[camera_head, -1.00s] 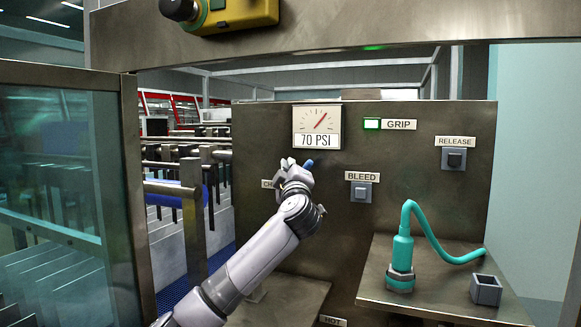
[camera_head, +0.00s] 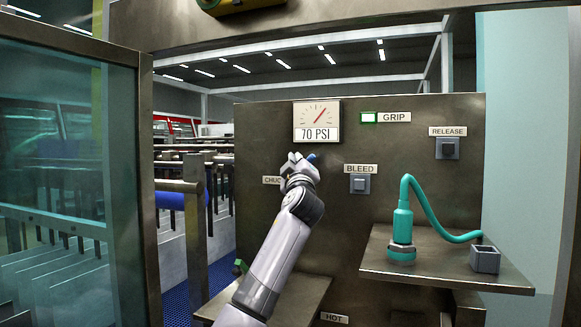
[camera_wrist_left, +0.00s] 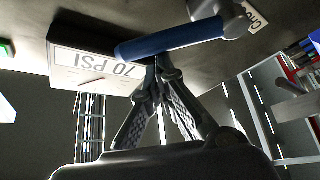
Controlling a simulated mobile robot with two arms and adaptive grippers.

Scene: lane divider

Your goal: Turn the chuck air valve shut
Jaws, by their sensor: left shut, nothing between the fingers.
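The chuck air valve has a blue lever (camera_wrist_left: 172,40) on a pale hub (camera_wrist_left: 232,18) in the left wrist view. In the head view only the blue lever tip (camera_head: 313,157) shows beside my gripper, which hides the rest. The lever lies roughly level, just below the gauge (camera_head: 317,121), which reads 70 PSI. My left gripper (camera_head: 298,160) is shut and empty, and its fingertips (camera_wrist_left: 158,68) meet at the lever's lower edge in the wrist view. I cannot tell whether they touch it. My right gripper is not in view.
The GRIP lamp (camera_head: 369,117) glows green. The BLEED button (camera_head: 360,184) and RELEASE button (camera_head: 447,148) are to the right. A shelf (camera_head: 440,277) holds a teal hosed tool (camera_head: 403,225) and a small grey box (camera_head: 485,259). A glass-paned guard (camera_head: 70,180) stands at left.

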